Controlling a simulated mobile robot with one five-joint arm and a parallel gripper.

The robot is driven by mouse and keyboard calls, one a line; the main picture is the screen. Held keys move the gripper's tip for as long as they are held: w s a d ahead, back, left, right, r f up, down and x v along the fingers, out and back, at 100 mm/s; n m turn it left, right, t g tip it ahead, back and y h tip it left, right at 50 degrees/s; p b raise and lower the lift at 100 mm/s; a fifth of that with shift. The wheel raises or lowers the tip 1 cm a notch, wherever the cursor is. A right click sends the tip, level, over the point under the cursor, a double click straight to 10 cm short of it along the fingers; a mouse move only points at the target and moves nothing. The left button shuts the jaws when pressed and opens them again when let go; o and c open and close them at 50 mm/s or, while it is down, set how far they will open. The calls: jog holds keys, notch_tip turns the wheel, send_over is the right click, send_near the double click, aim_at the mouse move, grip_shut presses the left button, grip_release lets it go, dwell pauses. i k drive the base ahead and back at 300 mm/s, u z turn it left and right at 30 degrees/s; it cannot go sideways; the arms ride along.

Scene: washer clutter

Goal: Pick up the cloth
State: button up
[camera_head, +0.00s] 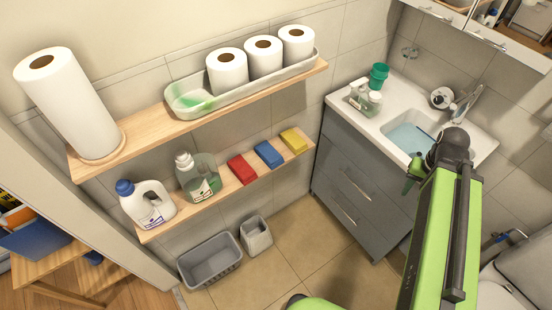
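No object is plainly recognisable as the cloth. A flat light-blue patch (409,138) lies in the sink basin; I cannot tell whether it is cloth or water. Red (242,169), blue (268,154) and yellow (294,140) blocks, like sponges or folded cloths, lie in a row on the lower shelf (222,205). My green arm reaches up on the right, in front of the sink cabinet. Of my gripper (411,178), only a small part seems to show beside the dark joint, below the sink's front edge. Its fingers are not clear, and the arm hides part of the sink.
The upper shelf (135,130) holds a paper towel roll (66,105) and a tray (190,110) with toilet rolls (263,56). Bottles (147,204) stand on the lower shelf. A grey basket (210,262) and bin (256,236) are below. The tiled floor (310,245) is clear midway.

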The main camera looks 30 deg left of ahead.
aim_at(271, 158)
jog(key=z, duration=0.15)
jog(key=k, duration=0.8)
jog(key=u, duration=2.7)
jog(key=i, duration=0.55)
jog(key=u, duration=0.2)
jog(key=k, duration=0.55)
jog(key=z, duration=0.15)
jog(key=i, duration=0.5)
jog(key=u, duration=0.05)
